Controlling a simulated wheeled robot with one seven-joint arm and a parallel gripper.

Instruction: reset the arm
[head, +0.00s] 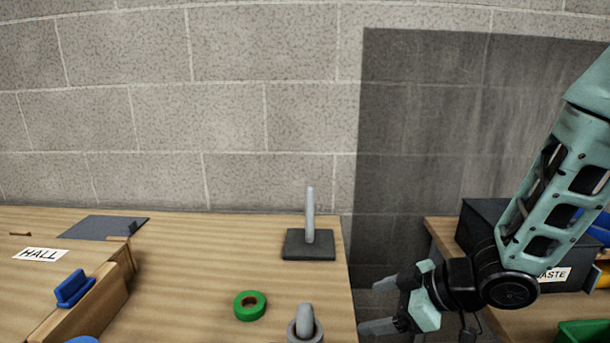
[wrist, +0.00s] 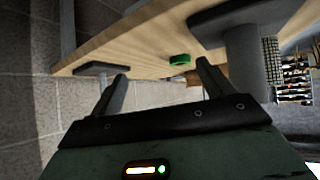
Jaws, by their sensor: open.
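My gripper (head: 374,306) is at the lower right of the head view, beyond the right edge of the left table. Its two fingers point left and stand apart, with nothing between them. In the wrist view the open fingers of my gripper (wrist: 160,90) frame empty space, with the table edge beyond. My arm comes down from the upper right of the head view. The gripper touches nothing that I can see.
The left table (head: 190,270) bears a grey post on a dark base (head: 309,245), a green ring (head: 249,306), a second grey post (head: 305,325) and a wooden box (head: 85,305) with a blue handle. A dark WASTE bin (head: 480,215) stands on the right table (head: 440,232). A gap separates the tables.

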